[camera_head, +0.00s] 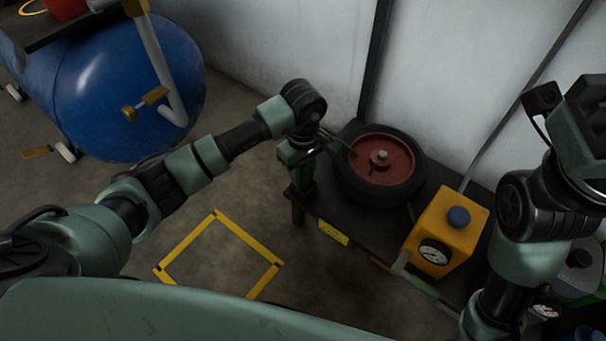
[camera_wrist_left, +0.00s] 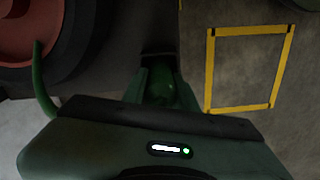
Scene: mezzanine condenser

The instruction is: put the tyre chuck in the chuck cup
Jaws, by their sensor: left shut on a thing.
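My left gripper (camera_head: 299,183) is at the left end of the low black bench, pointing down, beside the wheel. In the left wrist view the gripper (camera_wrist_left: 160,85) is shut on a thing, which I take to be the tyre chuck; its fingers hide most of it. A green hose (camera_wrist_left: 42,85) runs from the wheel towards the gripper. A dark shape (camera_wrist_left: 158,59) shows just beyond the fingertips; I cannot tell whether it is the chuck cup. My right gripper is at the upper right of the head view, its fingers not visible.
A tyre with a red rim (camera_head: 392,172) lies on the black bench (camera_head: 325,205), close to my left gripper. A yellow box with a gauge (camera_head: 447,235) stands at the bench's right. A blue tank (camera_head: 115,85) is at the left. The yellow floor square (camera_head: 218,260) is empty.

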